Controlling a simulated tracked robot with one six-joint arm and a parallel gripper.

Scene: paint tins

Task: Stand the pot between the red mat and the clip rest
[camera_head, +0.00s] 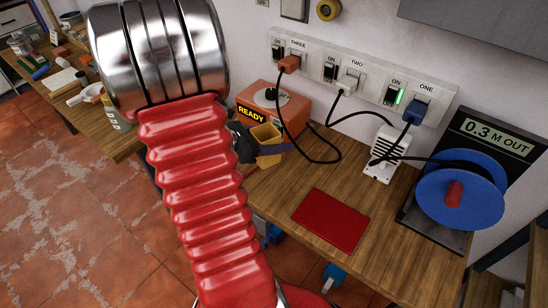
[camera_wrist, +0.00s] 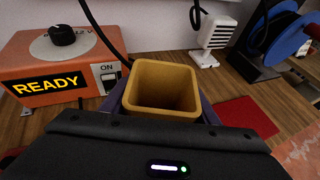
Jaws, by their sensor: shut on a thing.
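The pot (camera_head: 264,134) is a square, open-topped, ochre-yellow vessel. In the wrist view the pot (camera_wrist: 160,108) is upright or nearly so, and its inside looks empty. My gripper (camera_head: 262,148) is shut on the pot, with dark purple fingers on either side of it. It is near the left end of the bench, in front of the orange box; the height above the wood is hard to tell. The red mat (camera_head: 331,220) lies flat and bare on the bench, to the right of the gripper, and shows in the wrist view (camera_wrist: 247,117). I cannot pick out a clip rest.
An orange READY box (camera_head: 262,105) stands behind the pot. A white ribbed unit (camera_head: 382,155) and a blue cable reel (camera_head: 462,190) stand to the right. Black cables hang from the socket strip (camera_head: 350,75) onto the bench (camera_head: 395,225). Wood around the mat is clear.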

